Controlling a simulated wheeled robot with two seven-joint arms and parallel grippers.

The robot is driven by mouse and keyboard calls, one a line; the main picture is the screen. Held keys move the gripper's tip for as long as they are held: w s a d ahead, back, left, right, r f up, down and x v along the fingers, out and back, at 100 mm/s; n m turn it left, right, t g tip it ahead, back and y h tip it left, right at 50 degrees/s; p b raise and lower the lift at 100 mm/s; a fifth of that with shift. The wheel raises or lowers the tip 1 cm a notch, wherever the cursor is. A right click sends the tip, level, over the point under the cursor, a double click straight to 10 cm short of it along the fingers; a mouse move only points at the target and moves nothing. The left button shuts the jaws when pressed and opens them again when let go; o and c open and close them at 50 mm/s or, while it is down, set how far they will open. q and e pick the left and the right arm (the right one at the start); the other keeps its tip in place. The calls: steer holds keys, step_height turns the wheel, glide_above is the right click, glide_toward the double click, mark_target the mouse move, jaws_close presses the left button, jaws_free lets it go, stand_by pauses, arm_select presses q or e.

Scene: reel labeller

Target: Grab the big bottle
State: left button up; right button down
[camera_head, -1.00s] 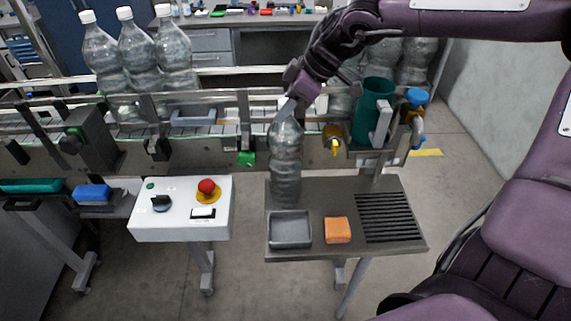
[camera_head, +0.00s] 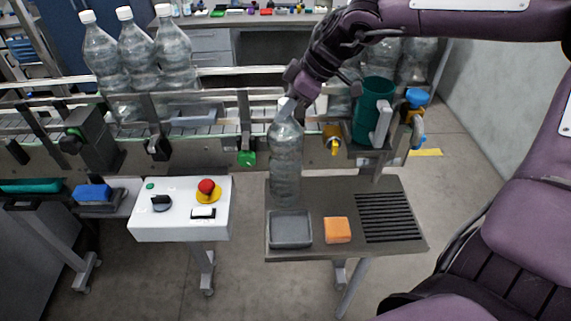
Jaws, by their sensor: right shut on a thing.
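A big clear bottle (camera_head: 286,165) stands upright at the back left of the small grey side table (camera_head: 330,192). My right gripper (camera_head: 288,108) comes down from above and is shut on the bottle's top, hiding most of its cap and neck. Several more big clear bottles with white caps stand on the conveyor, such as this one (camera_head: 103,55) at the left. Others stand behind my right arm and are partly hidden by it. My left gripper is not in view.
The side table also holds a grey tray (camera_head: 290,230), an orange sponge (camera_head: 337,230) and a black slotted grate (camera_head: 386,217). A white control box (camera_head: 180,222) with a red button stands to the left. The conveyor rails (camera_head: 200,88) run behind. A green cylinder (camera_head: 372,112) stands at right.

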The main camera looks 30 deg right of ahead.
steer(key=shift+w+r, duration=0.15)
steer(key=shift+r, duration=0.1)
steer(key=shift+w, duration=0.1)
